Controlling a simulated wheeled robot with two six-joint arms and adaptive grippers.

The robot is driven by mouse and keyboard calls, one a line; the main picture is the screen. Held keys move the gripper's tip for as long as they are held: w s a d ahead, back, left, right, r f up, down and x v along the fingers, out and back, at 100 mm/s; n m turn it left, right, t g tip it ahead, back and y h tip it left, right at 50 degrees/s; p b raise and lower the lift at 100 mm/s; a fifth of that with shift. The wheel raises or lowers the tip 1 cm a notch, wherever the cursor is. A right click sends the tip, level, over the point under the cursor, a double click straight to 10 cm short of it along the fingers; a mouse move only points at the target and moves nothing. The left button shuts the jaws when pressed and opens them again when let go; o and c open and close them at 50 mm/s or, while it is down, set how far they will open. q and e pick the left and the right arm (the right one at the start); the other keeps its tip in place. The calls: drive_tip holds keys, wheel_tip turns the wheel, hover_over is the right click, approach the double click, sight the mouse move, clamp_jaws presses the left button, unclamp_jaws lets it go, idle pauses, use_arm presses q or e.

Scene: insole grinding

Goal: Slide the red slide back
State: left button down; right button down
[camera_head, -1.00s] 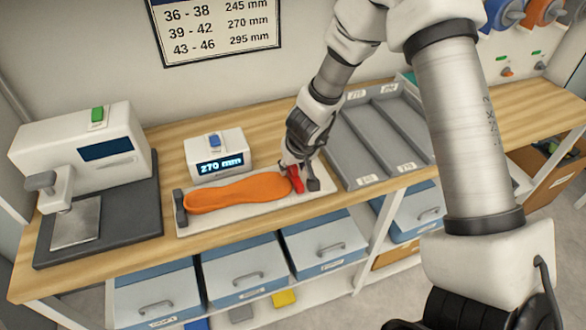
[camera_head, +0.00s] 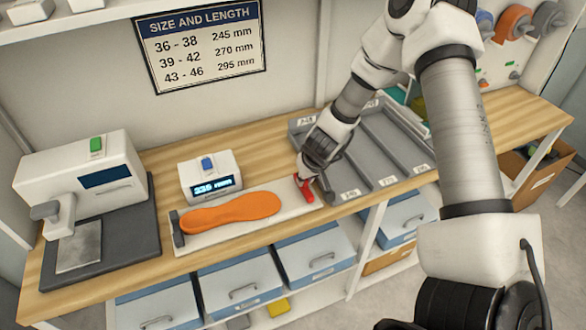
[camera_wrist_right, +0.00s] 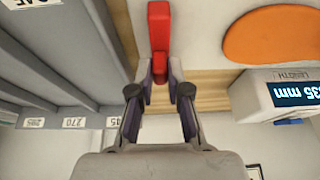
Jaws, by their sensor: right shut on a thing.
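The red slide (camera_head: 303,190) is at the right end of the white measuring board (camera_head: 260,206). My right gripper (camera_head: 306,178) is shut on it from above; in the wrist view the red slide (camera_wrist_right: 158,28) is between the fingertips. An orange insole (camera_head: 230,212) lies flat on the board, its left end near the dark end stop (camera_head: 177,228). A gap separates its right end from the slide. The white length display (camera_head: 209,178) stands behind the board, and its reading ends in "35 mm" in the wrist view. My left gripper is not in view.
A grey compartment tray (camera_head: 352,180) stands close to the right of the slide. A white machine (camera_head: 78,170) on a dark base is at the left. A size chart (camera_head: 200,42) hangs on the wall. Blue drawers (camera_head: 240,282) are below the wooden bench.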

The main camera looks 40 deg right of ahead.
drive_tip(key=shift+w, duration=0.15)
drive_tip(key=c, duration=1.3)
unclamp_jaws()
drive_tip(key=shift+d, duration=0.15)
drive_tip(key=shift+o, duration=0.9)
drive_tip(key=shift+d+f, duration=0.15)
drive_tip(key=shift+w+d+f, duration=0.1)
drive_tip(key=shift+w+f, duration=0.05)
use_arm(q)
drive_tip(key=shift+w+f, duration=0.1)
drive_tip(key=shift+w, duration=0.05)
use_arm(e)
drive_tip(key=v, duration=1.2)
